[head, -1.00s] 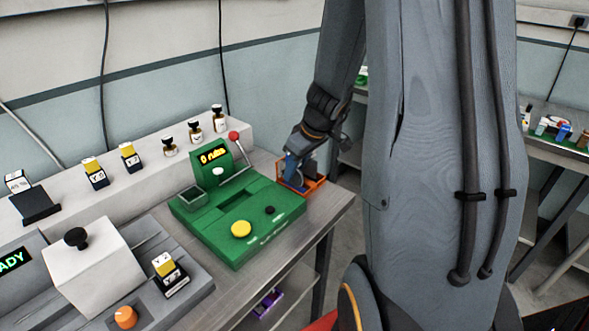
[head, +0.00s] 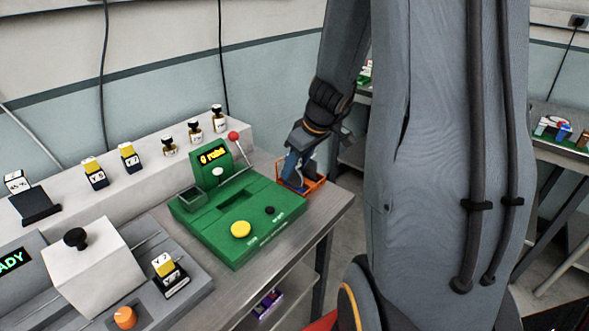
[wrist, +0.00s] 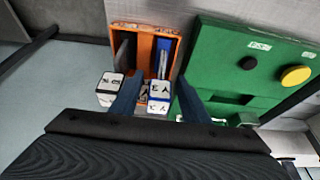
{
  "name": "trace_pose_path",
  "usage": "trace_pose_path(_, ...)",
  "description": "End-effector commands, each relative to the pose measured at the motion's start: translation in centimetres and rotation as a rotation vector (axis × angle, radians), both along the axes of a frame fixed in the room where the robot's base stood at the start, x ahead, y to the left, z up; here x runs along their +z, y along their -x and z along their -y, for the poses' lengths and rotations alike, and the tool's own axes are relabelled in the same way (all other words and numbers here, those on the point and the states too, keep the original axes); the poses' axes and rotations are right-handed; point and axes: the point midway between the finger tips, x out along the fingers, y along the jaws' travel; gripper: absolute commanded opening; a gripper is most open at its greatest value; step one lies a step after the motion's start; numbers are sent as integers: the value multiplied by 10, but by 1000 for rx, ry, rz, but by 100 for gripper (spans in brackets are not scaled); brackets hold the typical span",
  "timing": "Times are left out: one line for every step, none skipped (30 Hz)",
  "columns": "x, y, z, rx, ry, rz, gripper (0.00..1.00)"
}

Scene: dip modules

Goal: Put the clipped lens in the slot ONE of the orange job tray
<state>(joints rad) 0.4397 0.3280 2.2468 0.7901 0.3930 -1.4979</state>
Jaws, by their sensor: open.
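The orange job tray (head: 318,187) stands at the right end of the bench. In the wrist view the orange tray (wrist: 145,25) shows a divider and two compartments. A white-topped, labelled piece with blue edges (wrist: 158,88) is at the right compartment, between my fingers. I cannot tell for sure that it is the clipped lens. A second white-topped piece (wrist: 110,84) is at the left compartment, outside my left finger. My gripper (wrist: 157,92) is open, its fingers on either side of the blue-edged piece. In the head view my gripper (head: 294,172) is over the tray. The slot labels are not readable.
A green machine (head: 240,220) with a yellow button (head: 241,229) and a red-knobbed lever (head: 234,136) stands close left of the tray. A grey station with a white block (head: 95,270) is farther left. Several small labelled pieces stand on the back ledge (head: 60,185).

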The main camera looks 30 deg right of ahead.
Motion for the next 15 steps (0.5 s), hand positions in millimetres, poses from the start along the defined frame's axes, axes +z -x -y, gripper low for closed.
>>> trace_pose_path(9,3,2,-1,4,4,42)
trace_pose_path(14,5,3,0,4,5,42)
trace_pose_path(21,7,4,-1,3,4,42)
trace_pose_path(26,9,5,0,4,6,42)
trace_pose_path(31,11,5,0,4,3,42)
trace_pose_path(38,13,6,0,4,6,42)
trace_pose_path(42,15,7,0,4,5,42)
trace_pose_path(48,17,8,-1,3,5,42)
trace_pose_path(54,20,9,-1,5,4,42)
trace_pose_path(59,22,9,-1,4,5,42)
trace_pose_path(63,24,10,0,4,5,42)
trace_pose_path(69,26,10,-1,3,4,42)
trace_pose_path(73,27,11,0,4,3,42)
trace_pose_path(76,29,12,0,5,3,42)
trace_pose_path(81,31,12,-2,3,3,42)
